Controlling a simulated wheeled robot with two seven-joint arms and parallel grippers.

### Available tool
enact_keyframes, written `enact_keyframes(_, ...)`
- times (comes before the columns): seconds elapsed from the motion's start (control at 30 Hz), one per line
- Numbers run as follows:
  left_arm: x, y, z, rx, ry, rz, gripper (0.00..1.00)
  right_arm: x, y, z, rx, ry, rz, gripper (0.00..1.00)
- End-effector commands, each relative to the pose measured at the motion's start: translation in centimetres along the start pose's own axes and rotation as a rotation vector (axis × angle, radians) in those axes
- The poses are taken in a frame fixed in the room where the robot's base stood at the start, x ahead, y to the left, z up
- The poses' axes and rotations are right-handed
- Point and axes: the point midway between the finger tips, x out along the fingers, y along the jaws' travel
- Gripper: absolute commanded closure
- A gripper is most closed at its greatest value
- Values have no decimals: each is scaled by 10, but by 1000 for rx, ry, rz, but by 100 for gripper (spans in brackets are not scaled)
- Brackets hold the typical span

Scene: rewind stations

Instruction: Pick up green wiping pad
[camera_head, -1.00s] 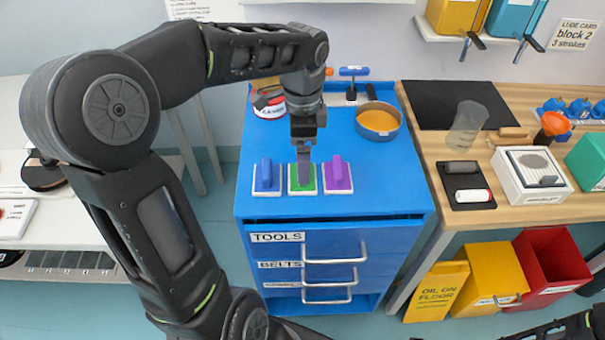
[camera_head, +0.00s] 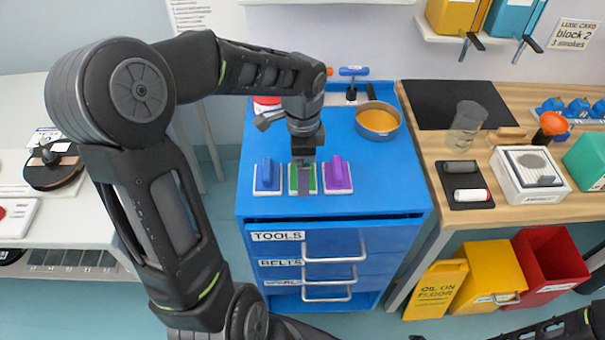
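The green wiping pad (camera_head: 293,187) lies on the blue cabinet top, between a blue pad (camera_head: 266,176) and a purple pad (camera_head: 338,175). My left gripper (camera_head: 304,188) points down over the green pad and covers most of it, including its handle. Only green edges and a pale base show around the fingers. I cannot tell whether the fingers are open or shut, or whether they touch the handle. My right gripper is not in view; only a bit of my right arm shows at the bottom right corner.
The blue cabinet (camera_head: 380,190) has drawers below its front edge. A pan with orange contents (camera_head: 378,118) and a red-and-white tin (camera_head: 267,104) stand behind the pads. A wooden bench (camera_head: 510,215) stands right. The cabinet top is clear right of the purple pad.

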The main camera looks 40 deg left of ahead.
Motion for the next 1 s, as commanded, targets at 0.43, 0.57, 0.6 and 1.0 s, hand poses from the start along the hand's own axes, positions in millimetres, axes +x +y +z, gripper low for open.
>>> enact_keyframes(0.43,0,0,0,0,0,0,24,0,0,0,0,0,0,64)
enact_keyframes(0.57,0,0,0,0,0,0,34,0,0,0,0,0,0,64)
enact_keyframes(0.6,0,0,0,0,0,0,38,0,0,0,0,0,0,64)
enact_keyframes(1.0,0,0,0,0,0,0,59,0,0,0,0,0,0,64)
